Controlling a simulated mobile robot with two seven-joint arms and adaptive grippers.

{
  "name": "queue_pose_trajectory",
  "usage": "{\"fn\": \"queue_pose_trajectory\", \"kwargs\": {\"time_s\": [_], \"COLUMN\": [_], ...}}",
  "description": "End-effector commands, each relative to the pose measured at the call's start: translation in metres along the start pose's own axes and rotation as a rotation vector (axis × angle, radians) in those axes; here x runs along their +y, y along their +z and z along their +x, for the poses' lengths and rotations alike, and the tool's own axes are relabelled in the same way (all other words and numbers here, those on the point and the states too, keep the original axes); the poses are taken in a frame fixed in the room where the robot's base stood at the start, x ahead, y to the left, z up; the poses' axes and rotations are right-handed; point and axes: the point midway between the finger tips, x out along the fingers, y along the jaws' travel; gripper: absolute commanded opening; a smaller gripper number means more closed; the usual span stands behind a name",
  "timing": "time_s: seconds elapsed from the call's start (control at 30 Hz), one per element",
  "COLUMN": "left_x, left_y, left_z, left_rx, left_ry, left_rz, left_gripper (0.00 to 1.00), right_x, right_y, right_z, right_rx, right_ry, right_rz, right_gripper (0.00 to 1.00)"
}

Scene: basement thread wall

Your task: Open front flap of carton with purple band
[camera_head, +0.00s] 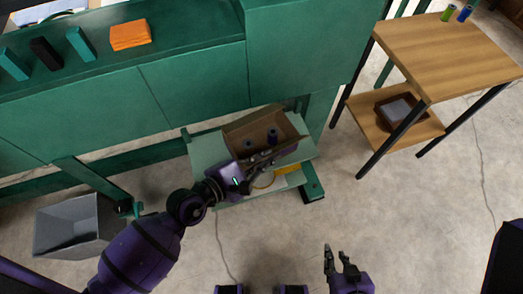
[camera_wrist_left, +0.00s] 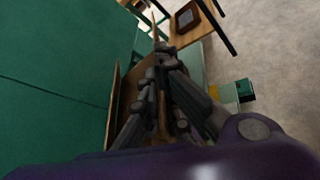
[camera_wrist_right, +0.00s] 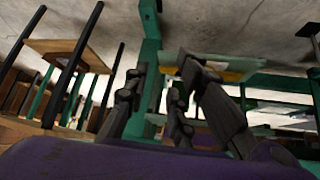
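The brown carton (camera_head: 238,133) stands on a pale green shelf, its top open towards the head camera. Its back flap stands up, and a dark spool (camera_head: 272,136) shows inside. A purplish strip shows low on its front side, partly behind my left gripper. My left gripper (camera_head: 263,166) is at the carton's front edge. In the left wrist view its fingers (camera_wrist_left: 165,75) lie either side of a thin brown cardboard edge; whether they press on it I cannot tell. My right gripper (camera_head: 337,258) is open and empty, low in the head view, well apart from the carton.
The pale green shelf (camera_head: 207,150) also holds something yellow (camera_head: 288,169) in front of the carton. A green cabinet (camera_head: 190,90) rises behind it. A grey bin (camera_head: 68,228) stands at left, a wooden table (camera_head: 450,50) at right. The floor between is clear.

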Motion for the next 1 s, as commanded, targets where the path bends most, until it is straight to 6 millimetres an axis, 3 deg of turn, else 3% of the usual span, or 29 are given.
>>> {"fn": "queue_pose_trajectory", "kwargs": {"time_s": [0.5,1.0], "left_x": [-0.020,-0.021], "left_y": [-0.005,-0.005], "left_z": [0.002,0.002], "left_rx": [0.001,0.001], "left_ry": [0.124,0.147], "left_rz": [0.301,0.354], "left_gripper": [0.00,0.00], "right_x": [-0.001,-0.001], "right_y": [0.009,0.009], "right_z": [0.007,0.009], "right_rx": [-0.010,-0.008], "right_ry": [-0.002,-0.001], "right_rz": [-0.005,-0.007], "right_gripper": [0.23,0.23]}}
